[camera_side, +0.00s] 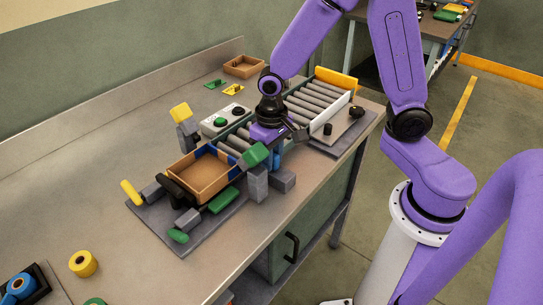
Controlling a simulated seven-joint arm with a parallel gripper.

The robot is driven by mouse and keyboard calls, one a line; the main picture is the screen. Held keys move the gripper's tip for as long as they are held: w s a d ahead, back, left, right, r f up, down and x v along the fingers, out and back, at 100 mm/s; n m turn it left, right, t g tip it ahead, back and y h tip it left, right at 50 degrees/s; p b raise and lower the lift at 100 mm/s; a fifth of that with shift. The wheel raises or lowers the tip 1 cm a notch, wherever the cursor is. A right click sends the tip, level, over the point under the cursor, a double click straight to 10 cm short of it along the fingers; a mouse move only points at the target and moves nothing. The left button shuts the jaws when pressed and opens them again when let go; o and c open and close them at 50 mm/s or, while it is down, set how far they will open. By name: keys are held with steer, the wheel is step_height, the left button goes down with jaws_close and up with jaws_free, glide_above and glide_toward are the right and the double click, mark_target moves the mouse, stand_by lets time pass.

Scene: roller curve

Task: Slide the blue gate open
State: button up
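Blue parts show at the end of the roller track, beside the open brown box; a blue strip (228,149) lies along the box's far side and seems to belong to the blue gate. Another small blue piece shows just below my gripper; I cannot tell whether it is part of the gate. My gripper (275,147) is over the near edge of the track, close to these blue parts. Its fingers are too small and hidden to tell open from shut, or whether they touch the blue piece.
The brown box (205,172) sits at the lower end of the rollers (312,100), among grey blocks and green and yellow parts. A yellow roll (83,263) lies front left.

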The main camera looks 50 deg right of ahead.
mark_target(286, 176)
jaws_close()
steer(key=shift+s, duration=2.25)
steer(key=o, duration=0.7)
jaws_free()
steer(key=shift+o, duration=0.2)
steer(key=shift+r, duration=0.5)
step_height(286, 176, up, 16)
steer(key=shift+r, duration=0.25)
